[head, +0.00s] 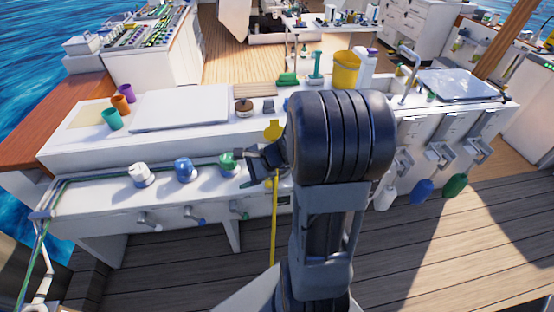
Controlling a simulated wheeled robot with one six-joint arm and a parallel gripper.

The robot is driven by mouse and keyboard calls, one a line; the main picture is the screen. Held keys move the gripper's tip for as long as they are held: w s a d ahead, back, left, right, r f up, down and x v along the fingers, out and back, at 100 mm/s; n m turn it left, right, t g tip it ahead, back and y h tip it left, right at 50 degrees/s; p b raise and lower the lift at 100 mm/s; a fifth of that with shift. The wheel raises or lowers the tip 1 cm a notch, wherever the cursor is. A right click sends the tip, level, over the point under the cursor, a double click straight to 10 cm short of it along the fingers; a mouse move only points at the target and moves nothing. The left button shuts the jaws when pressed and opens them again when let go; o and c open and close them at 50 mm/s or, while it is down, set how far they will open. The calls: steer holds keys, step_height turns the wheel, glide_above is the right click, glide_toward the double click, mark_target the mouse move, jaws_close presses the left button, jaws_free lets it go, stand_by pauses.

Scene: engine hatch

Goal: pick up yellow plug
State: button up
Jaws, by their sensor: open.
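A yellow rounded piece (273,129), possibly the yellow plug, shows at the edge of the white bench just left of my arm. A yellow cable or strip (274,228) hangs down the bench front below my gripper. My gripper (240,168) is open, dark, and points left along the lower ledge. Its fingers are close to the green plug (227,161); I cannot tell whether they touch it. A blue plug (183,169) and a white plug (139,174) stand further left on the ledge. My arm hides the part of the bench to the right of the gripper.
The white bench (80,152) carries purple, orange and teal cups (112,118) at left and a yellow bucket (346,70) at the back. Small taps (148,219) stick out of its front. White, blue and green bottles (422,189) hang at right. The wooden deck (470,270) in front is clear.

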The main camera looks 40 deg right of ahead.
steer(key=w+d+f+m+t+h+b, duration=0.1)
steer(key=d+f+m+t+h, duration=0.3)
steer(key=d+m, duration=0.55)
steer(key=d+f+m+t+h, duration=0.2)
steer(key=d+f+m+h, duration=0.2)
steer(key=d+f+m, duration=0.55)
steer(key=shift+n+t, duration=0.3)
steer(key=shift+n, duration=0.2)
steer(key=shift+w+d+f+p, duration=0.2)
steer(key=shift+w+d+f, duration=0.3)
steer(key=shift+w, duration=1.65)
steer(key=shift+w+d+f+p, duration=0.25)
steer(key=shift+w+d, duration=0.3)
steer(key=shift+w, duration=1.55)
steer(key=shift+w+d+f+p, duration=0.15)
steer(key=shift+w+d+f, duration=0.35)
steer(key=shift+w, duration=1.65)
steer(key=shift+d, duration=0.1)
steer(key=shift+c, duration=0.4)
steer(key=shift+r, duration=0.1)
steer(key=c, duration=1.1)
